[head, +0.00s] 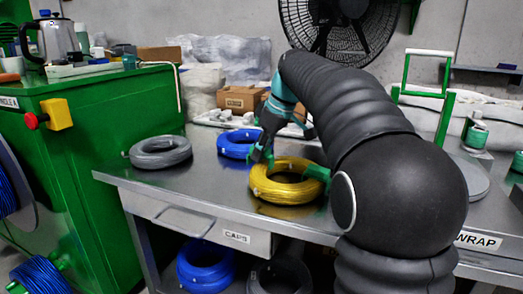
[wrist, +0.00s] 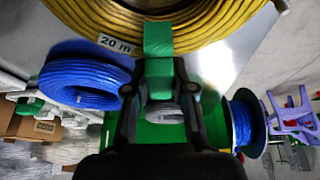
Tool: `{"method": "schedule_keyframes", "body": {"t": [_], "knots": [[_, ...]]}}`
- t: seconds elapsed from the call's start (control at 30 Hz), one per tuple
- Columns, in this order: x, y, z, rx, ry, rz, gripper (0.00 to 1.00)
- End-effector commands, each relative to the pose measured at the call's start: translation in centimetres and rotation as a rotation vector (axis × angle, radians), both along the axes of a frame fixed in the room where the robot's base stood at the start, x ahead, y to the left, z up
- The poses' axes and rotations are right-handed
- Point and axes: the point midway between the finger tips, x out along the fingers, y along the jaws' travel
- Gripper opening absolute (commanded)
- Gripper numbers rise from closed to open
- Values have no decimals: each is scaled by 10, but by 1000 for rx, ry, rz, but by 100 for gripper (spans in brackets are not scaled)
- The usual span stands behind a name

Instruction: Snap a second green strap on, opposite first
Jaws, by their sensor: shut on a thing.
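A yellow cable coil (head: 287,190) lies flat on the metal bench; it also fills the top of the wrist view (wrist: 215,30), with a "20 m" tag. One green strap (head: 318,173) is on the right side of the coil. My gripper (head: 262,156) is at the coil's left side, opposite that strap. In the wrist view my gripper (wrist: 160,88) is shut on a second green strap (wrist: 159,68), which reaches over the coil's edge. Whether this strap is closed around the coil cannot be told.
A blue coil (head: 237,144) lies close behind my gripper, and a grey coil (head: 160,152) lies to the left. A green cabinet (head: 95,150) stands left of the bench. A cardboard box (head: 240,99) and a fan (head: 340,30) are behind. The bench front-left is clear.

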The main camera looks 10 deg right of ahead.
Motion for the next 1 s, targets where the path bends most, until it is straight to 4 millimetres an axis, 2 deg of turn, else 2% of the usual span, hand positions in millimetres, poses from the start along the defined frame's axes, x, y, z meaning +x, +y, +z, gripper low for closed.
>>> {"method": "schedule_keyframes", "body": {"t": [1.0], "knots": [[0,0,11,0,0,0,8]]}}
